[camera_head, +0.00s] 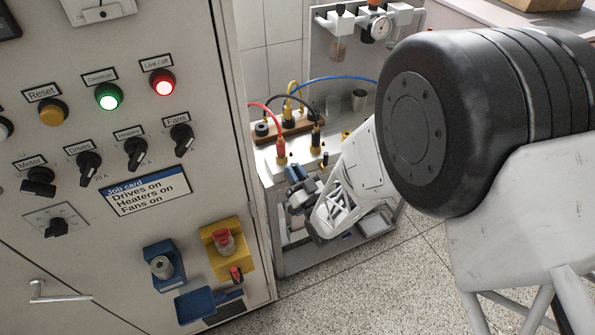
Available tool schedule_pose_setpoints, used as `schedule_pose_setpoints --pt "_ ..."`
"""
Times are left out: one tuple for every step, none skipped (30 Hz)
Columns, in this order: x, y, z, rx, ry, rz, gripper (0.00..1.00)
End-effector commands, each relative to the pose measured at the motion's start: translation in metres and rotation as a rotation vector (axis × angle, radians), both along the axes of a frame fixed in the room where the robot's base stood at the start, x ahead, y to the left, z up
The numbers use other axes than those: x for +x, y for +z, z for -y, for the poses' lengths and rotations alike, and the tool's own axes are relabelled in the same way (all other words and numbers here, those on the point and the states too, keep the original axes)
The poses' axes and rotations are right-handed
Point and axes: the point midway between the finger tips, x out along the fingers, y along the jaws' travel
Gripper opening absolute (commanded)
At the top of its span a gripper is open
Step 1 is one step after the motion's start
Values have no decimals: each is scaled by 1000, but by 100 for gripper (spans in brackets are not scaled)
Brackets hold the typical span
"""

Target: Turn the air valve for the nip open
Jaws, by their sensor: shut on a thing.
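My gripper (306,193) reaches down from the right to the front of a small metal bench beside the control cabinet. Its jaws are shut at a small blue and dark fitting (296,174), which I take to be the air valve. The white gripper body and its frame cover part of this spot, so the handle's angle cannot be told. Behind it, yellow and black connectors stand upright, one with a red hose (262,112) and another with a blue hose (335,78).
The control cabinet (225,130) fills the left, with knobs, a lit green lamp (108,96) and a lit red lamp (161,82). My arm covers much of the right. The speckled floor (375,285) in front is clear.

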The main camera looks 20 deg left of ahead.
Motion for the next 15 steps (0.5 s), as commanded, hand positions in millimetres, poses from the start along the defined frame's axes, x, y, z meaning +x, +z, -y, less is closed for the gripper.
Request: schedule_pose_setpoints --pt "0 1 -1 -19 0 19 0" --pt "-1 1 -1 -29 0 29 0" --pt "-2 1 -2 -42 0 42 0" --pt "-2 1 -2 -50 -1 51 0" --pt "-3 1 -3 -57 0 58 0" --pt "-3 1 -3 -67 0 68 0" --pt "-3 1 -3 -72 -1 73 0" --pt "-4 1 -4 -76 0 78 0" --pt "-4 1 -4 -81 -1 82 0" --pt "-4 1 -4 -84 -1 85 0" --pt "-4 1 -4 -86 -1 88 0" --pt "-4 1 -4 -89 -1 90 0" --pt "-4 1 -4 -90 -2 91 0" --pt "-4 1 -4 -90 -1 92 0" --pt "-4 1 -4 -92 -1 92 0"
